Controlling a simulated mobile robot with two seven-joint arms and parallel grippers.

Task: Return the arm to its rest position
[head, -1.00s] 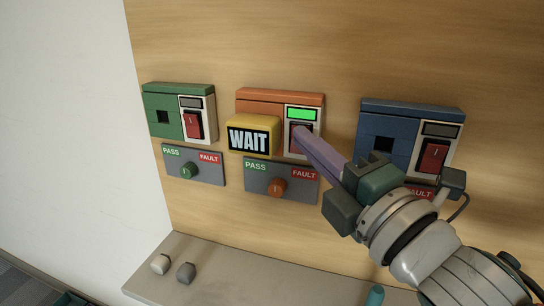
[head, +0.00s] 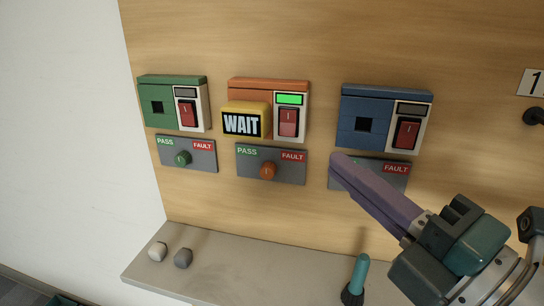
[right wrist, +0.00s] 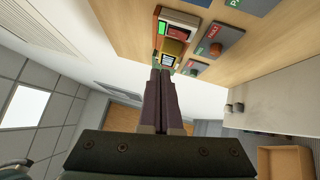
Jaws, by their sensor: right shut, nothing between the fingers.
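My right gripper (head: 340,162) is shut and empty, its purple fingers together in front of the blue unit's lower panel. In the right wrist view the same fingers (right wrist: 161,75) are closed, pointing toward the wall. The orange unit (head: 268,84) is in the middle, with a lit green display (head: 289,99), a red rocker switch (head: 288,122) and a yellow WAIT block (head: 241,124) on its left part. The gripper is apart from that switch. The fingers hide the left part of the panel under the blue unit. My left gripper is not in view.
A green unit (head: 158,107) and a blue unit (head: 362,122) flank the orange one, both with dark displays. A grey shelf (head: 235,270) below holds a white knob (head: 158,251), a grey knob (head: 183,258) and a teal-handled brush (head: 358,275).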

